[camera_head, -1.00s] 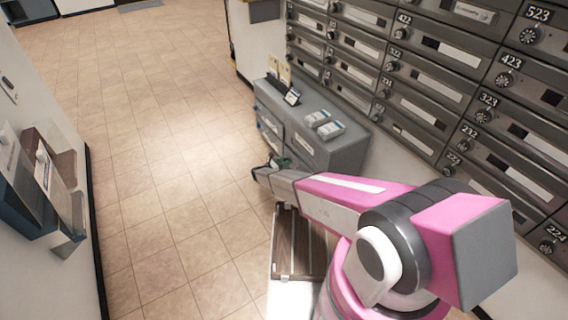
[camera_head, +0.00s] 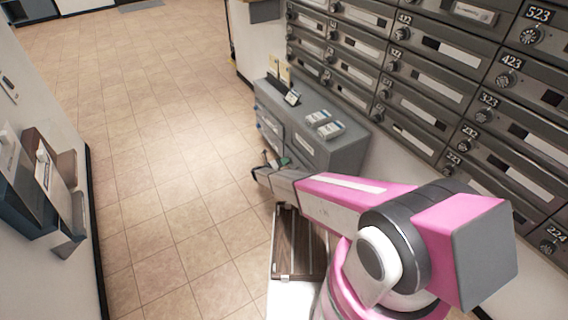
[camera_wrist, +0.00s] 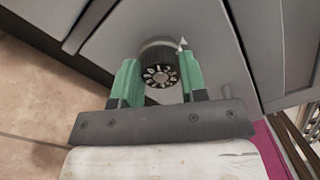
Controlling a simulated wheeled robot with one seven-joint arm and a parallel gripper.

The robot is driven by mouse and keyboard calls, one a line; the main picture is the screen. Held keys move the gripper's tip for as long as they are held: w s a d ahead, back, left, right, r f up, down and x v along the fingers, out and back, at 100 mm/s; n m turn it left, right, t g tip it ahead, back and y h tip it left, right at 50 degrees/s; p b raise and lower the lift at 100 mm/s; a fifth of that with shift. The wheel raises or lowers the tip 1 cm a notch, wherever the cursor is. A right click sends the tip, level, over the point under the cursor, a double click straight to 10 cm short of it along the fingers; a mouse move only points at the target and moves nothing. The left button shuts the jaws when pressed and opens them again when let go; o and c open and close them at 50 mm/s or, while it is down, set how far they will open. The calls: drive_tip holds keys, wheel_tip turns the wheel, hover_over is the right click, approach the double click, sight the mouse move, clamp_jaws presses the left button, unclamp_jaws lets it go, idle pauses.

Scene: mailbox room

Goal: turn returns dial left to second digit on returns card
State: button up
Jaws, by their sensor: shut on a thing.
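A dark round dial (camera_wrist: 160,72) with light digits around its face is mounted on a grey cabinet front in the wrist view. A small pale pointer (camera_wrist: 183,44) sits on the panel at the dial's upper right. The digits are too small to read. My gripper (camera_wrist: 159,82) has green fingers on both sides of the dial and is shut on it. In the head view my gripper (camera_head: 276,163) is small at the front of the grey cabinet (camera_head: 345,152), and the dial is hidden there. Small cards (camera_head: 291,98) stand on the cabinet top; their writing cannot be read.
Rows of grey mailboxes (camera_head: 440,85) with numbered dials cover the right wall. Two white-labelled boxes (camera_head: 324,124) lie on the cabinet. A slatted wooden piece (camera_head: 298,245) is below my arm. Wall holders (camera_head: 45,190) are at left. The tiled floor (camera_head: 165,130) is open.

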drive_tip(key=shift+n, duration=0.8)
drive_tip(key=o, duration=0.9)
